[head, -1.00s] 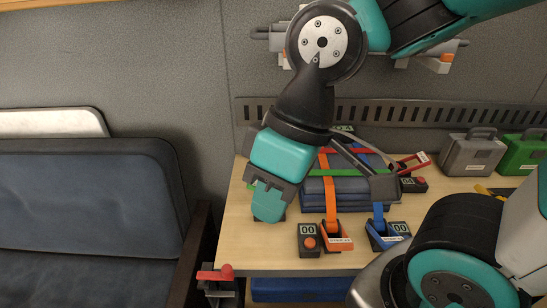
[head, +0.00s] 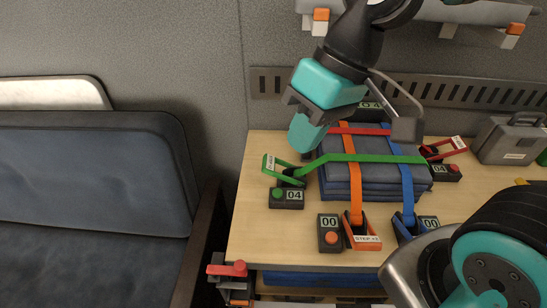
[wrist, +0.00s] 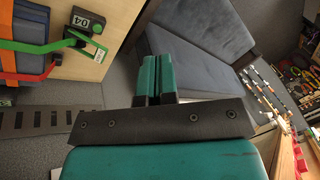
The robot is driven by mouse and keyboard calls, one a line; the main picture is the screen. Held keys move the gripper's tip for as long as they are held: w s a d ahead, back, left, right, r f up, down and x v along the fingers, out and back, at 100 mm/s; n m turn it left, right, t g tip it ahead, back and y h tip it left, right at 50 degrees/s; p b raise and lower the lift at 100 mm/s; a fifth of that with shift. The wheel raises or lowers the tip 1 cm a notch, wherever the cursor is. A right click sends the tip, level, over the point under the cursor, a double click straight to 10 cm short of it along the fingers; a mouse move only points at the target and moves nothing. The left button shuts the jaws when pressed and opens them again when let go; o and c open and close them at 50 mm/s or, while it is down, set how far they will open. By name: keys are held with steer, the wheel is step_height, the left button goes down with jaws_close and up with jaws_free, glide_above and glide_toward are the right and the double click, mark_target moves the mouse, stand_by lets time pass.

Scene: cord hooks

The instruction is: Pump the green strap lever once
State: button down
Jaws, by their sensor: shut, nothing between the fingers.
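The green strap lever (head: 284,168) stands raised and tilted at the left end of the green strap (head: 370,158), which runs across the folded dark blue stack. Its dark box (head: 287,198) has a green button and a display reading 04. In the wrist view, the green lever (wrist: 82,40) and the display box (wrist: 89,21) show at upper left. My gripper (head: 303,140) is above and slightly right of the lever, apart from it in the picture. Its teal fingers (wrist: 158,75) are shut together with nothing between them.
Orange (head: 362,238) and blue (head: 412,228) strap levers sit at the table's front, with displays reading 00. A red lever (head: 445,148) is at the right. A dark blue seat (head: 90,190) is left of the table.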

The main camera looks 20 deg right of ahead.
steer(key=w+d+f+m+t+b, duration=0.1)
steer(key=w+d+f+m+b, duration=0.2)
steer(key=w+d+f+m, duration=0.2)
steer(key=w+d+f+m+b, duration=0.3)
steer(key=w+f, duration=0.8)
steer(key=w, duration=0.7)
steer(key=d+m, duration=0.1)
steer(key=d, duration=0.1)
steer(key=shift+d+f+m+t+y, duration=0.2)
steer(key=shift+d+m+t+y, duration=0.2)
steer(key=p, duration=0.2)
glide_toward(269, 160)
steer(key=x, duration=0.7)
steer(key=shift+a+f, duration=0.15)
steer(key=shift+f, duration=0.1)
